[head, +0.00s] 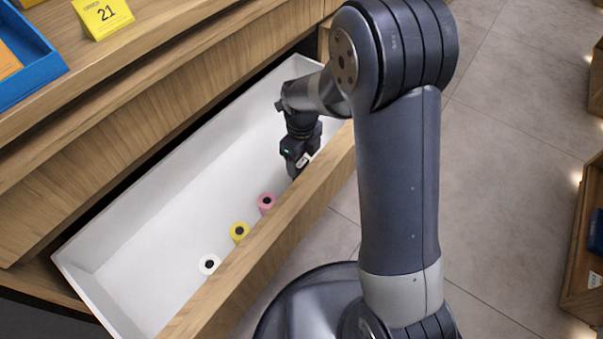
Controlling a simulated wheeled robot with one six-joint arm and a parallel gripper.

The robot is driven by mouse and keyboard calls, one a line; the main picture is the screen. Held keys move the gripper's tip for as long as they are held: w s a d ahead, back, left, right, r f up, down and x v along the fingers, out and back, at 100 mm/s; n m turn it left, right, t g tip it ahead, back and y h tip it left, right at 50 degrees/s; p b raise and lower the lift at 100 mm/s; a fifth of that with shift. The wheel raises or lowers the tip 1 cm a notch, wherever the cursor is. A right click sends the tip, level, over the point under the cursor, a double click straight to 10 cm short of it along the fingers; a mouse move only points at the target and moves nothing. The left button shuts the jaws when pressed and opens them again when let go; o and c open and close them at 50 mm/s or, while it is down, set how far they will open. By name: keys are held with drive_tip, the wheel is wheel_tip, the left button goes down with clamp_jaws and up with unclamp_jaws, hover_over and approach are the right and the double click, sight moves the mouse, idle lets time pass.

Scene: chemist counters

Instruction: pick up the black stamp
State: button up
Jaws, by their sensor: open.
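I cannot make out a black stamp in the head view; my gripper and the drawer's front wall hide part of the drawer floor. My gripper (297,170) points down inside an open drawer (150,205) with a white interior, near its front wall and towards its far end. The arm hides part of the gripper's surroundings, and its fingertips are hard to make out. It is open. I cannot tell whether anything is between the fingers.
A pink roll (264,200), a yellow roll (236,229) and a white roll (204,263) stand along the drawer's wooden front (255,240). The drawer's left part is bare.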

sight(301, 163)
wheel_tip(301, 163, down, 2)
drive_tip(key=shift+f, duration=0.1)
drive_tip(key=shift+c, duration=0.5)
drive_tip(key=c, duration=1)
drive_tip(key=shift+o, duration=0.2)
wheel_tip(301, 163, up, 10)
drive_tip(key=p, duration=0.4)
